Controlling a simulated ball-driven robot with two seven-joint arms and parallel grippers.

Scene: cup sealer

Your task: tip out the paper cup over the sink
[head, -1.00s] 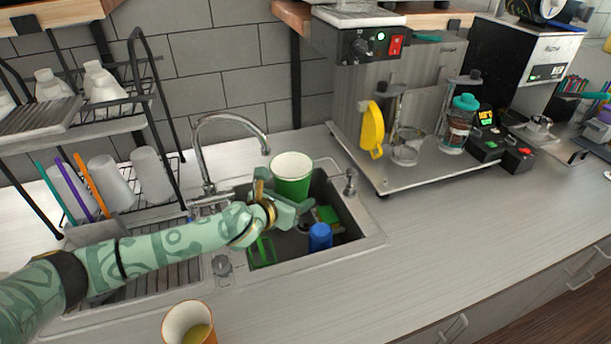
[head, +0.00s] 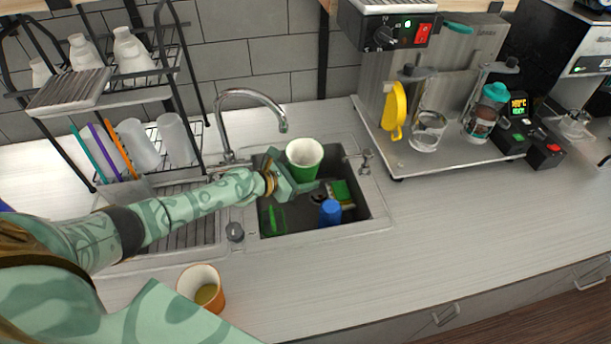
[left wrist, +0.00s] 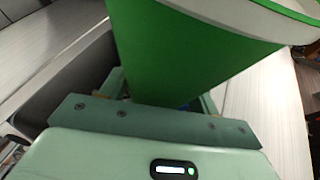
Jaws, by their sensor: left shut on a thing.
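A green paper cup with a white rim (head: 304,160) is held upright over the back part of the sink (head: 377,207). My left gripper (head: 296,180) is shut on it from the left. In the left wrist view the cup's green wall (left wrist: 180,55) fills the upper middle, between the jaws (left wrist: 160,100). Its inside looks white in the head view; I cannot tell what is in it. An orange cup with yellowish liquid (head: 215,300) stands on the counter at the front. My right gripper is not in view.
A blue cup (head: 330,212) and green items lie in the sink. A dish rack (head: 150,95) stands left, a machine with a metal tray (head: 400,160) right. The counter at right front is clear.

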